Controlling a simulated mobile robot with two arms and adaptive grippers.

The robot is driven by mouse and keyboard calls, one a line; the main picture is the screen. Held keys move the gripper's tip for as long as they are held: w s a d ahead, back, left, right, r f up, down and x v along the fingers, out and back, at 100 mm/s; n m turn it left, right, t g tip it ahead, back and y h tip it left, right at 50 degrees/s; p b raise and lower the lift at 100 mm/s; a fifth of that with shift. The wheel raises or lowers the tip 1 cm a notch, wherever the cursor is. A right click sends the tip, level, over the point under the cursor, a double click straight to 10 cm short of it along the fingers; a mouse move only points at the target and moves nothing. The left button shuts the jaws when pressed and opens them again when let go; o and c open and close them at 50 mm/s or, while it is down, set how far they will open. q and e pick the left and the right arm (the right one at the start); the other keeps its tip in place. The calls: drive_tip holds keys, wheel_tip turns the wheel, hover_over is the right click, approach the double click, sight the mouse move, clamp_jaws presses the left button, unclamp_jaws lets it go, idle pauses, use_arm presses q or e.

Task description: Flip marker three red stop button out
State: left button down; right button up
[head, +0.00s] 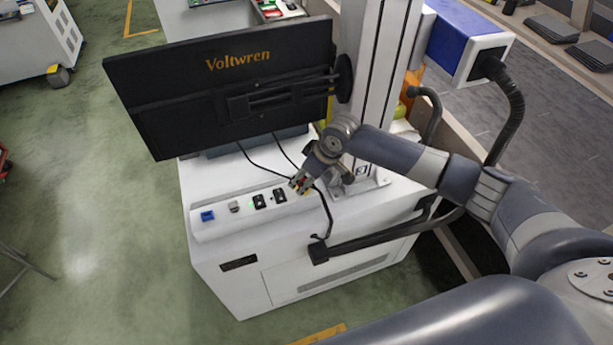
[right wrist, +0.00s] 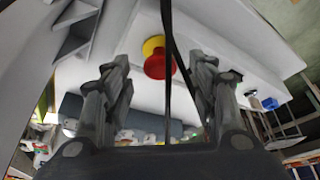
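A round red stop button (right wrist: 160,65) with a yellow base (right wrist: 152,45) stands on a white control strip; the right wrist view shows it between my fingers, near their tips. My right gripper (head: 301,183) is over the right end of the strip in the head view and mostly hides the button there. In the right wrist view the fingers of my right gripper (right wrist: 160,57) are spread, with a gap on both sides of the button, and hold nothing. I cannot tell whether a finger touches it. I see no readable marker number. My left gripper is not in view.
The strip (head: 222,229) on the white cabinet (head: 235,283) also carries a blue switch (head: 207,216), a grey knob (head: 234,207) and black switches (head: 260,202). A black monitor (head: 220,82) overhangs behind. A dark cable (right wrist: 167,60) crosses close to the button and gripper.

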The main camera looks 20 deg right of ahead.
drive_tip(key=v, duration=1.2)
